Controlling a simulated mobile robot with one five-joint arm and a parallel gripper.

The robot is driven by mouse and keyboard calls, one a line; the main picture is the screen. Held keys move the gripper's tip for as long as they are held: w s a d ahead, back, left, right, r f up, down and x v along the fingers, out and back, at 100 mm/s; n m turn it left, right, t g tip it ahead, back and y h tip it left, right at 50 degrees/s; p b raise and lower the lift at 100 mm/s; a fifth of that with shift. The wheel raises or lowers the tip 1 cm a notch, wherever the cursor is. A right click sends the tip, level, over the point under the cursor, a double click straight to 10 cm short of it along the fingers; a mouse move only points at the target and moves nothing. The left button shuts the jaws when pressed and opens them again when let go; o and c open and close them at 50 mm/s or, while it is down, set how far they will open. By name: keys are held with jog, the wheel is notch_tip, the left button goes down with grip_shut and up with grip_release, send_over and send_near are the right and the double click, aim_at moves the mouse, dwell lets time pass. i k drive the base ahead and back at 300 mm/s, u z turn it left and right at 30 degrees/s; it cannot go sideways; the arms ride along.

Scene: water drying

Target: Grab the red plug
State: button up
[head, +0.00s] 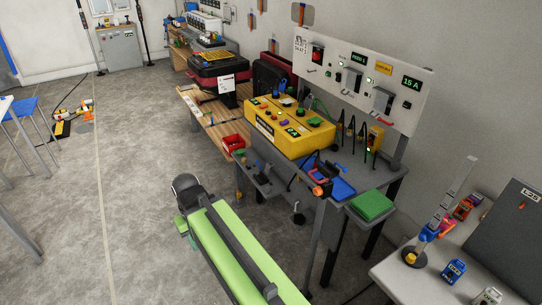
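I cannot pick out the red plug for certain. A small red piece (386,121) shows at the lower right of the white wall panel (335,60). Another red part (317,54) sits at the panel's upper left. Both are too small to identify. My green arm link (240,255) reaches up from the bottom edge to a dark joint (187,190), left of the workbench (385,190). I cannot make out my gripper's fingers anywhere in view.
A yellow control box (290,128) stands on the bench below the panel. A grey table (410,280) is at lower right. The floor at left is largely clear.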

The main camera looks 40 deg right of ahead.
aim_at(317, 160)
jog(key=u, duration=0.05)
jog(key=i, duration=1.8)
jog(key=z, duration=0.7)
jog(key=k, duration=0.85)
jog(key=z, duration=0.2)
jog(key=i, duration=0.9)
jog(key=u, duration=0.1)
